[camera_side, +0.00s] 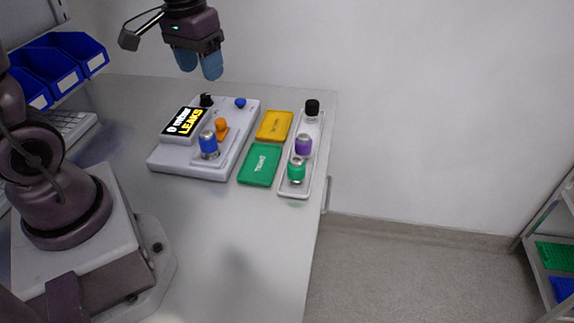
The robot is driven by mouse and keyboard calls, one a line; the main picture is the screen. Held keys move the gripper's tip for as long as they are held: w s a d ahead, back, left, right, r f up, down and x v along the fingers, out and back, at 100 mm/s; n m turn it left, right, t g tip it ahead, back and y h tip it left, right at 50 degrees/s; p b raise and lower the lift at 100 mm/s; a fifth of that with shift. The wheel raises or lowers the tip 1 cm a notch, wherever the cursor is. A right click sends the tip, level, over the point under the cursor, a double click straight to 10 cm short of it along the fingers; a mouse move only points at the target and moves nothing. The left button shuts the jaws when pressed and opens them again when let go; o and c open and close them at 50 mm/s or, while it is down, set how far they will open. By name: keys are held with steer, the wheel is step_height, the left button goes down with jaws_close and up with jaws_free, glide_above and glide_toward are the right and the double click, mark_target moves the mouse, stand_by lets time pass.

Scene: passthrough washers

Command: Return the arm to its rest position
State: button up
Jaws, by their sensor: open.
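My gripper (198,63) is raised high above the back of the table, at the upper left of the picture. Its two blue fingers point down and stand apart, with nothing between them. Below it is a grey test device (190,162) whose display (184,122) reads "0 mbar LEAKS". A blue cylindrical part (208,144) stands upright on the device's front plate, beside an orange knob (221,126). My gripper is clear of the device and touches nothing.
A yellow tray (274,126) and a green tray (259,165) marked "TIGHT" lie right of the device. A long white tray (293,190) holds purple (304,144), green (296,170) and black-topped (312,108) parts. Blue bins (60,70) hang left. The table's front is clear.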

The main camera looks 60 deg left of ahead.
steer(key=s+d+r+m+t, duration=0.4)
steer(key=s+d+r, duration=0.3)
steer(key=s+d, duration=0.1)
steer(key=shift+d+r, duration=0.15)
steer(key=shift+d, duration=0.6)
